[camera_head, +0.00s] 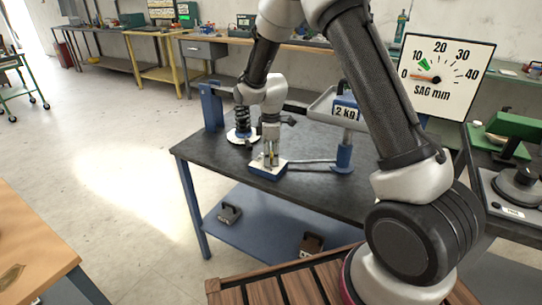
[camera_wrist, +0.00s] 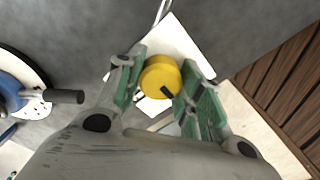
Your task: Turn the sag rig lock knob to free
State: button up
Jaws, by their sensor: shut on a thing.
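The lock knob (camera_wrist: 155,72) is a round yellow knob with a black mark on its lower right side in the wrist view. It stands on a white plate (camera_wrist: 185,45) at the front edge of the dark table. My gripper (camera_wrist: 162,82) is shut on the knob, with a green-padded finger on each side. In the head view my gripper (camera_head: 270,153) points down over the white plate (camera_head: 268,172), and only a little yellow shows between the fingers. The sag gauge (camera_head: 445,77) has an orange needle pointing left, near 0, below a green mark.
A dark coil spring (camera_head: 241,119) stands on a white disc behind the gripper, near a blue post (camera_head: 211,106). A 2 kg weight (camera_head: 345,112) hangs at the right above a blue stand (camera_head: 343,157). The table (camera_head: 225,160) is bare at front left.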

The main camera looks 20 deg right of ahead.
jog(key=m, duration=0.8)
jog(key=shift+m, duration=0.4)
jog(key=m, duration=0.4)
jog(key=shift+m, duration=2.3)
jog(key=o, duration=1)
jog(key=shift+r, duration=0.1)
